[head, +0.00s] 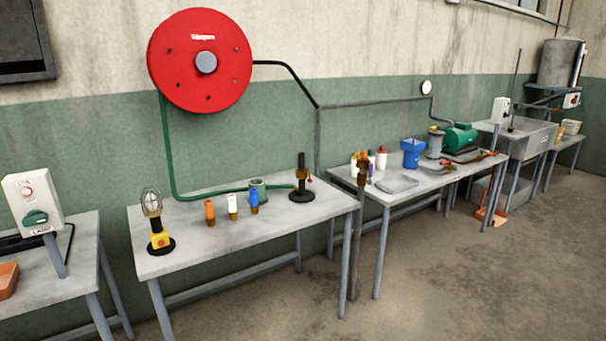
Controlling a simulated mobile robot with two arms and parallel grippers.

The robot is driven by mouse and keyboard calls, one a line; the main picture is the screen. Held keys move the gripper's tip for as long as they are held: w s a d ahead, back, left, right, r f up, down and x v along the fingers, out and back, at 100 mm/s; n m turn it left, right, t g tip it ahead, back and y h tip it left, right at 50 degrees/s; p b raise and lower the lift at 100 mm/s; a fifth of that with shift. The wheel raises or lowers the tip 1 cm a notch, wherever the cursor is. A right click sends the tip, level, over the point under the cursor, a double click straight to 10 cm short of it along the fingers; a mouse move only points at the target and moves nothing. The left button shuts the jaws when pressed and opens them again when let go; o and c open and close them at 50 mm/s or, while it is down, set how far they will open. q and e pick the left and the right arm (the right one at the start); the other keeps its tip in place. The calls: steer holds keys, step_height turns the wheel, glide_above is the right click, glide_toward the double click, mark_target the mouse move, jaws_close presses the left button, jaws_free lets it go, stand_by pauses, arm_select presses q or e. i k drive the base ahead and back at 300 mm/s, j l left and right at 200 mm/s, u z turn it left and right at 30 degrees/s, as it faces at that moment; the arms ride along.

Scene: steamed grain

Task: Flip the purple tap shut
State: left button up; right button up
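A small purple piece (371,168) shows at the left end of the second table, just right of a brown and orange upright fitting (363,172). It is too small to tell whether it is the purple tap's handle or a separate item, or whether it stands open or shut. The fitting tops a dark post (356,240) that stands on the floor between the two tables. Neither of my grippers is in view.
The near table (190,250) holds a lamp (153,215), several coloured nozzles and a black stand (301,185). The second table (385,196) holds bottles, a grey tray (397,183), a blue container (412,152) and a green machine (460,138). The floor in front is clear.

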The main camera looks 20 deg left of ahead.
mark_target(370, 169)
steer(key=u, duration=0.2)
steer(key=i+l+z, duration=0.2)
steer(key=i, duration=2.55)
steer(key=j, duration=0.1)
